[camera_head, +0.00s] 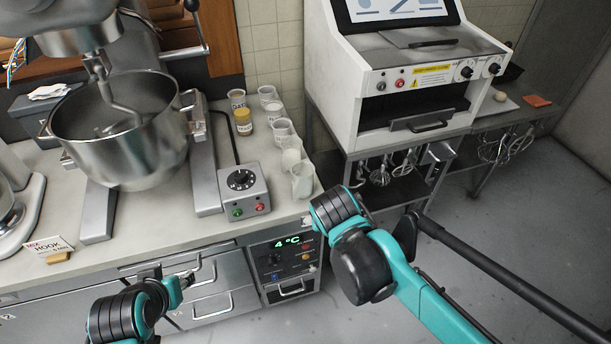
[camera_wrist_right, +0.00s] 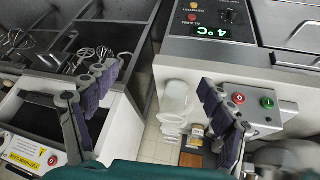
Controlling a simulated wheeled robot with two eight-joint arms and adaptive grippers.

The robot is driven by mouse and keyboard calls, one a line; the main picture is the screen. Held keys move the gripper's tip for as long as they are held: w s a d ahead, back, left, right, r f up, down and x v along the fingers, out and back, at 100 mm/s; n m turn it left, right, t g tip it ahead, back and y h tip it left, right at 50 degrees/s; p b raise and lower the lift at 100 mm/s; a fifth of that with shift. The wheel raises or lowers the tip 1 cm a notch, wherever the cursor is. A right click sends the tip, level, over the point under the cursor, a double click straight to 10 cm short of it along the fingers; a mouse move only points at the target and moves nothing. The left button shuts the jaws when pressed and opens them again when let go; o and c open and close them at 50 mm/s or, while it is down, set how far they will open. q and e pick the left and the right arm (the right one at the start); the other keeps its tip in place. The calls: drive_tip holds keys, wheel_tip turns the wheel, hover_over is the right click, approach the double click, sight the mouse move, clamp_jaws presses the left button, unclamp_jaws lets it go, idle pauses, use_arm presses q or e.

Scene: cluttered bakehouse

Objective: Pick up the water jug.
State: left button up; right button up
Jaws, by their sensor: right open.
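A clear, pale container that looks like the water jug (camera_head: 303,181) stands upright at the right front corner of the counter. In the right wrist view the jug (camera_wrist_right: 177,97) shows between my spread fingers, nearer the right-hand finger, with a gap around it. My right gripper (camera_wrist_right: 160,82) is open and empty. In the head view it is mostly hidden behind its own wrist, by the counter's corner. My left gripper (camera_head: 187,279) is low in front of the drawers, away from the jug; its finger opening is unclear.
Several cups (camera_head: 282,129) and a yellowish jar (camera_head: 243,121) stand in line behind the jug. A control box (camera_head: 242,187) is to its left, beside the mixer bowl (camera_head: 125,140). A white machine (camera_head: 400,85) stands right, with whisks (camera_head: 380,172) below it.

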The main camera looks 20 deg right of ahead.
drive_tip(key=w+m+h, duration=0.2)
drive_tip(key=w, duration=0.3)
drive_tip(key=m+t+h, duration=0.1)
drive_tip(key=m+h, duration=0.6)
drive_tip(key=m, duration=0.1)
approach(295, 175)
drive_tip(key=x, duration=0.8)
drive_tip(key=shift+b, duration=0.35)
drive_tip(key=b+x, duration=0.2)
drive_tip(key=x, duration=0.2)
drive_tip(key=shift+w+f, duration=0.2)
drive_tip(key=shift+f, duration=0.05)
drive_tip(key=shift+w+d, duration=0.1)
drive_tip(key=shift+d, duration=0.15)
drive_tip(key=shift+a+r, duration=0.1)
drive_tip(key=c, duration=1.3)
